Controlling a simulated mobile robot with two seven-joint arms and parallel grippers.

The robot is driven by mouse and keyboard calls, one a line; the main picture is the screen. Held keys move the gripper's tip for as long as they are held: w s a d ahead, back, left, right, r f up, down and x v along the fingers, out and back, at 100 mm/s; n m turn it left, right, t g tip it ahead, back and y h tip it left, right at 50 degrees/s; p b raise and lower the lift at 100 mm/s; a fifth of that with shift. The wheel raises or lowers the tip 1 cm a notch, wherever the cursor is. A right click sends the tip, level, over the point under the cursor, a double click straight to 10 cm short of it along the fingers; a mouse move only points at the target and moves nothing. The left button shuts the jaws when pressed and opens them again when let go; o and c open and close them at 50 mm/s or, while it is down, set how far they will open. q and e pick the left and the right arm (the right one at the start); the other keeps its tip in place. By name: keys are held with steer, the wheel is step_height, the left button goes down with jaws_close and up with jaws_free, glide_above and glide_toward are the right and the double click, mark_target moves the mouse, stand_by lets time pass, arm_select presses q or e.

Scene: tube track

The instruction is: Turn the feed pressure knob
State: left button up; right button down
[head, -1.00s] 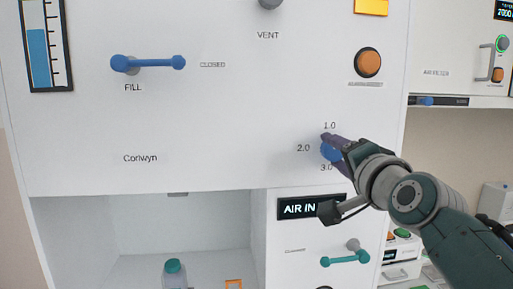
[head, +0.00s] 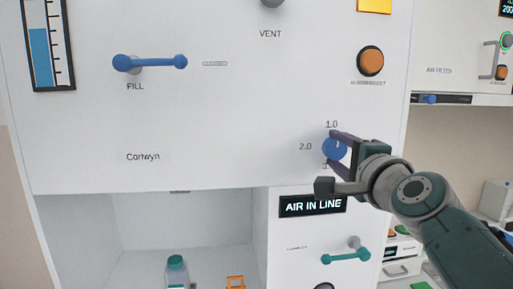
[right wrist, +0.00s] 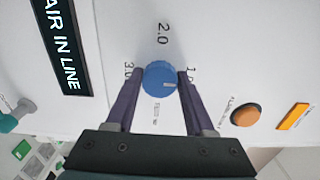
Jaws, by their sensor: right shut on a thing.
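The feed pressure knob is a round blue knob (head: 334,150) on the white panel, with the marks 1.0, 2.0 and 3.0 around it. My right gripper (head: 331,149) is shut on it, one purple finger above and one below in the head view. In the right wrist view the knob (right wrist: 158,76) sits between the two fingertips of the gripper (right wrist: 160,73). Its short pale mark points right, towards the 1.0 side, not at 2.0. The finger on the right partly covers the 1.0. My left gripper is not in view.
An orange button (head: 370,61) is above the knob, and a blue fill handle (head: 150,62) is at the upper left. Below are the AIR IN LINE display (head: 312,206) and a teal handle (head: 346,256). An open recess holds a teal-capped bottle (head: 176,270).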

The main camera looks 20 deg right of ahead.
steer(key=shift+c, duration=1.3)
jaws_free()
steer(key=shift+s, duration=0.1)
steer(key=shift+s+a+p, duration=0.1)
steer(key=shift+s+p, duration=0.15)
steer(key=shift+p, duration=0.05)
steer(key=p+v, duration=0.2)
steer(key=v, duration=0.7)
steer(key=shift+p, duration=0.4)
steer(key=shift+s, duration=0.1)
